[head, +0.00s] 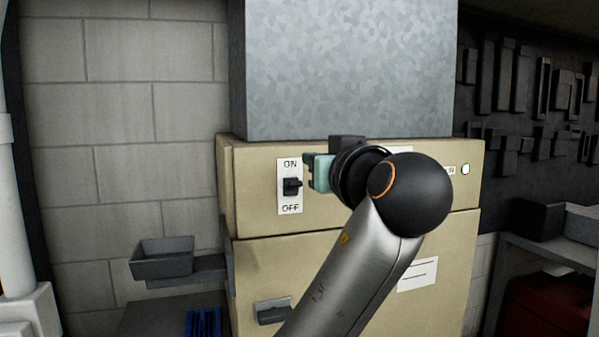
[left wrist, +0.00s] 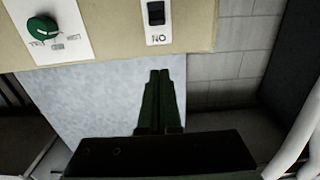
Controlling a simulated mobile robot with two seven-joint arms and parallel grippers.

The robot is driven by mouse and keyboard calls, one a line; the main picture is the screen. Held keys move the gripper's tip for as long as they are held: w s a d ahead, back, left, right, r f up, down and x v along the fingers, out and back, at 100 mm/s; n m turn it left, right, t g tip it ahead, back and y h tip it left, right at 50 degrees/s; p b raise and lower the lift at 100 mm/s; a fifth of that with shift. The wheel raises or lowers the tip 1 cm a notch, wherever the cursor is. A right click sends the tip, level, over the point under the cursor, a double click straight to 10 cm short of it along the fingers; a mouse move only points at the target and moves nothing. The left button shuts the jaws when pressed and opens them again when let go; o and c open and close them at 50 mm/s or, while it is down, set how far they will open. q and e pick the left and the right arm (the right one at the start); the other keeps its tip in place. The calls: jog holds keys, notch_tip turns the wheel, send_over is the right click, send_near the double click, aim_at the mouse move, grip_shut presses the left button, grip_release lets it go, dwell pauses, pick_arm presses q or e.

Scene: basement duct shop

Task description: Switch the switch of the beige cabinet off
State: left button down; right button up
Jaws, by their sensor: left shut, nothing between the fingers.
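The beige cabinet (head: 258,218) stands straight ahead. Its black switch (head: 291,188) sits on a white plate marked ON at the top and OFF at the bottom. I cannot clearly tell which way the lever is set. The switch also shows at the top of the left wrist view (left wrist: 156,13), upside down, with its ON label. My left gripper (head: 308,170) is just right of the switch plate, near the height of the ON label, shut and empty. In the left wrist view its dark green fingers (left wrist: 160,74) are together, apart from the switch. My right gripper is not in view.
A green knob (left wrist: 42,28) is on the same panel, hidden by my arm in the head view. A grey metal duct (head: 345,65) rises above the cabinet. A grey tray (head: 162,258) is at left.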

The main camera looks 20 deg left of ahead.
pick_arm(q)
jog(key=shift+s, duration=0.1)
jog(key=p, duration=0.3)
send_near(290, 151)
jog(key=x, duration=0.5)
jog(key=shift+a+r, duration=0.15)
jog(key=shift+a, duration=0.05)
jog(key=shift+w+a+p, duration=0.3)
jog(key=shift+w, duration=0.35)
jog(key=f, duration=0.2)
jog(key=s+f, duration=0.1)
jog(key=shift+d, duration=0.35)
jog(key=shift+s+d+f, duration=0.15)
jog(key=shift+s+f, duration=0.05)
jog(key=shift+f, duration=0.4)
